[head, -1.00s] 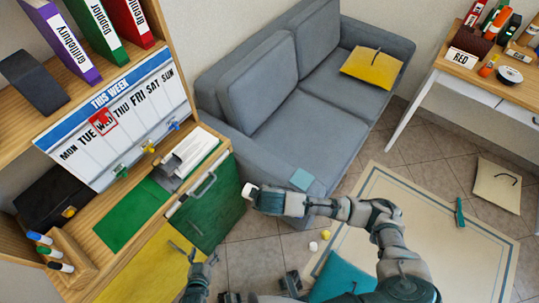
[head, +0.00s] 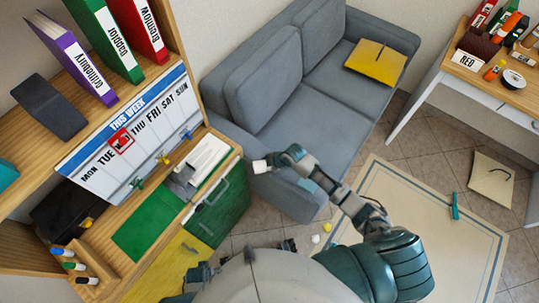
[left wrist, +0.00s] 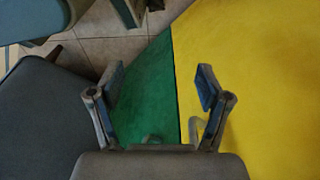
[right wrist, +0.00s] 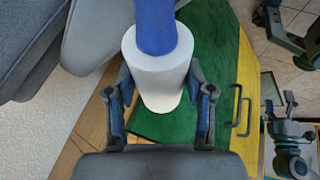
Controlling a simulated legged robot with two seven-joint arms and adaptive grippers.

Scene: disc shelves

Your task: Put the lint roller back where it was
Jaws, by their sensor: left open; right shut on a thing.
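The lint roller shows in the right wrist view as a white roll (right wrist: 158,78) with a blue handle (right wrist: 155,25). My right gripper (right wrist: 162,98) is shut around the white roll. In the head view the white end of the lint roller (head: 260,166) sticks out left of my right gripper (head: 277,163), held in the air in front of the sofa and right of the green cabinet door. The handle is hidden there. My left gripper (left wrist: 160,90) is open and empty in the left wrist view, above the green and yellow fronts.
A wooden shelf unit on the left holds binders (head: 105,35), a weekly calendar (head: 130,140) and markers (head: 75,265). Its green door (head: 222,205) has a handle. A grey sofa (head: 300,110) stands behind. A desk (head: 500,95) is at right. The rug (head: 420,220) is mostly clear.

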